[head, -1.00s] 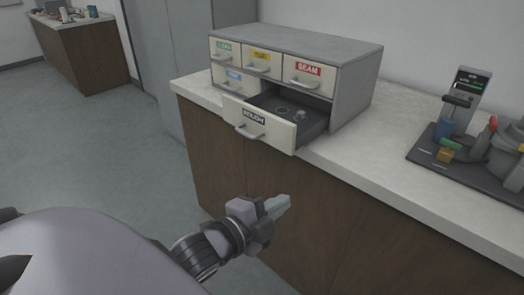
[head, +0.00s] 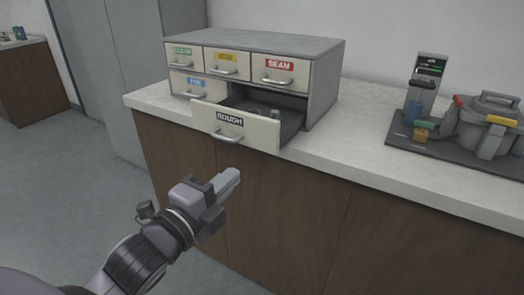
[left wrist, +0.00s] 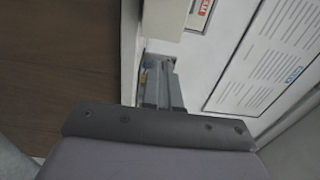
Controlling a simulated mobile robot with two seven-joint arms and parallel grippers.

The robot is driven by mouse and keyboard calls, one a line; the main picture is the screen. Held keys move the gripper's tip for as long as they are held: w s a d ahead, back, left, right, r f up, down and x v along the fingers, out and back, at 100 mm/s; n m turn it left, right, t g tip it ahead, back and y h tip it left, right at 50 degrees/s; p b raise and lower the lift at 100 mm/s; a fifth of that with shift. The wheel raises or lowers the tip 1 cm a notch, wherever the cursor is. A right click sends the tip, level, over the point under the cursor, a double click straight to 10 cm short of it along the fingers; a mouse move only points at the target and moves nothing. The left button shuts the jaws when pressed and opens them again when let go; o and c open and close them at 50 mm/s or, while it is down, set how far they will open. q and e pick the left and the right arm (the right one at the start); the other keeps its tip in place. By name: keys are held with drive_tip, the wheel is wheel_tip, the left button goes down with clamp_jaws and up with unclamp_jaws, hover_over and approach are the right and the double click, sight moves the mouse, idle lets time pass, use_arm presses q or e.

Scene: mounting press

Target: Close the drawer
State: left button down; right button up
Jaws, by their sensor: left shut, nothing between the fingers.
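The open drawer (head: 256,135), labelled ROUGH, sticks out from the bottom right of a grey cabinet (head: 328,85) on the counter. Its cream front has a curved metal handle (head: 228,138), and small items lie inside. The other drawers, with green, yellow, red and blue labels, are shut. My left gripper (head: 231,179) is shut and empty, below and in front of the drawer front, apart from it. In the left wrist view its fingers (left wrist: 164,85) point up the picture near a pale edge. My right gripper is not in view.
The pale countertop (head: 345,150) is clear between the cabinet and a dark tray (head: 410,148) at right, which holds a grey lidded machine (head: 487,120) and an upright unit with a display. Brown counter fronts (head: 290,210) stand close beside my left gripper.

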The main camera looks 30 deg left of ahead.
sight(272, 140)
use_arm(q)
drive_tip(key=w+b, duration=0.1)
drive_tip(key=w, duration=0.3)
drive_tip(key=w+b, duration=0.1)
drive_tip(key=w, duration=0.3)
drive_tip(key=w+d, duration=0.1)
drive_tip(key=w, duration=0.4)
drive_tip(key=shift+w+b, duration=0.1)
drive_tip(key=shift+b, duration=0.3)
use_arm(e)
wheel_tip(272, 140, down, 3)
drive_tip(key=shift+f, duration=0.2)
use_arm(q)
drive_tip(key=shift+w, duration=0.15)
